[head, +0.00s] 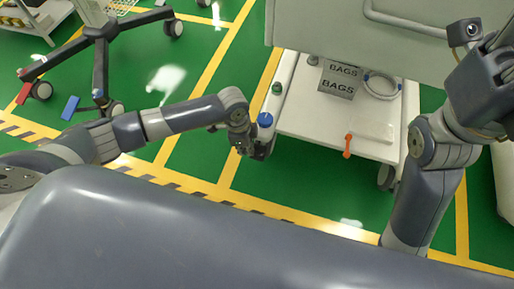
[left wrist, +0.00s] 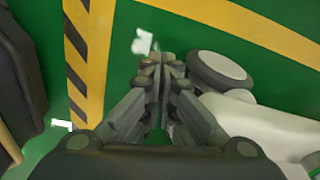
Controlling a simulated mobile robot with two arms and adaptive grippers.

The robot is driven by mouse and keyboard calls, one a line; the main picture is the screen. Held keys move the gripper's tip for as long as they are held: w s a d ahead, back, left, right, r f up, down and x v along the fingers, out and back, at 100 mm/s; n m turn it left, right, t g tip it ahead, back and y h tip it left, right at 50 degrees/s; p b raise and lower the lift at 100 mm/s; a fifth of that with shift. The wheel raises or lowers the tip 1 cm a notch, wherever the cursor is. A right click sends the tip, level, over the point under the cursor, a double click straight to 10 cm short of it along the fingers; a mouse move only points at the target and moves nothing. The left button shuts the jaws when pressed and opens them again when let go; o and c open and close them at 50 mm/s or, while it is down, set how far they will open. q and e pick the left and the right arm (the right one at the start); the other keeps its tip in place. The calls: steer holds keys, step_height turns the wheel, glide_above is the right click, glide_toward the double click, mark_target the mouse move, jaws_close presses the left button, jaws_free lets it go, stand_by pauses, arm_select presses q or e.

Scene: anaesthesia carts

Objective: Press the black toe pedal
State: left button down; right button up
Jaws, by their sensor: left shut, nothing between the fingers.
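My left gripper (head: 243,148) points down beside the front left corner of the white cart (head: 312,118), low near the floor. In the left wrist view its fingers (left wrist: 161,62) are shut together with nothing between them. A castor wheel (left wrist: 220,72) of the cart is just right of the fingertips. I cannot make out a black toe pedal for sure in either view; the gripper may hide it. My right arm rises at the right; its gripper (head: 499,48) is cut off by the frame edge, and I cannot see its fingers clearly.
The cart has a blue knob (head: 265,119), a green knob (head: 277,89) and an orange lever (head: 347,146). A black wheeled base (head: 100,32) stands at the upper left, with a red pedal (head: 24,93) and a blue pedal (head: 70,107) near it. Green floor between is clear.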

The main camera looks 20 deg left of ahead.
stand_by(0.3)
arm_select(q)
step_height(320, 180, up, 12)
steer(key=a, duration=0.1)
steer(key=shift+s+a, duration=0.15)
steer(key=shift+f, duration=0.1)
stand_by(0.7)
